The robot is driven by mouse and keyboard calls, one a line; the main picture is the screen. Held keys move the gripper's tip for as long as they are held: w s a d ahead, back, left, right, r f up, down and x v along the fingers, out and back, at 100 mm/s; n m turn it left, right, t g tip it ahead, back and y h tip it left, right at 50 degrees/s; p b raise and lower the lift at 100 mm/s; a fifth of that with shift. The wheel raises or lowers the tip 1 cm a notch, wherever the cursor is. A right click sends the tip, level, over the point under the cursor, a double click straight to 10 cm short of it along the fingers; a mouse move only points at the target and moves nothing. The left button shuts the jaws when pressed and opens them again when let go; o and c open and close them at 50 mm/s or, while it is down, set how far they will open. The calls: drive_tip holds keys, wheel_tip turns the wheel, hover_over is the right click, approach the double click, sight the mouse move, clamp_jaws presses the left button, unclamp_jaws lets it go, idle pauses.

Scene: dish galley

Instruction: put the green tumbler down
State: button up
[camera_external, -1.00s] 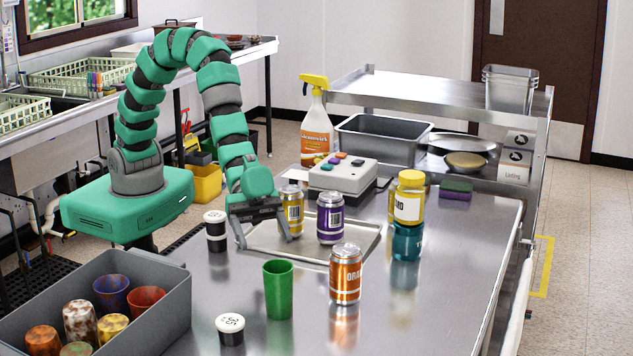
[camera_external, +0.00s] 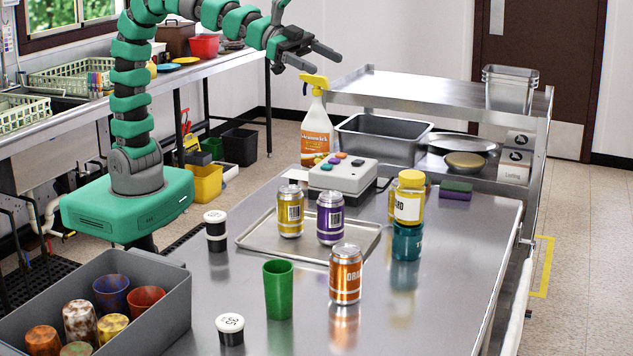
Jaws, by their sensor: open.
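The green tumbler (camera_external: 278,290) stands upright on the metal table (camera_external: 420,320), left of the orange can (camera_external: 345,274) and in front of the metal tray (camera_external: 265,240). Nothing holds it. My gripper (camera_external: 333,62) is high above the far end of the table, near the top of the spray bottle. Its fingers are apart and hold nothing. It is well clear of the tumbler.
A yellow can (camera_external: 290,212) and a purple can (camera_external: 330,218) stand on the tray. Two black-and-white jars (camera_external: 230,329) (camera_external: 215,231) stand left of the tumbler. A grey bin of cups (camera_external: 175,300) is at front left. A spray bottle (camera_external: 316,135) stands behind a button box (camera_external: 343,176).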

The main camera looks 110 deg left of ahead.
drive_tip(key=s+a+r+n+y, duration=0.1)
drive_tip(key=s+a+r, duration=0.2)
drive_tip(key=s+r, duration=0.6)
drive_tip(key=s+a+r+n+t+y, duration=0.1)
drive_tip(key=s+a+r, duration=0.3)
drive_tip(key=s+r, duration=0.5)
wheel_tip(320, 180, up, 2)
drive_tip(key=shift+a+r+n+y, duration=0.15)
drive_tip(key=shift+a+n+y, duration=0.15)
drive_tip(key=shift+n, duration=0.5)
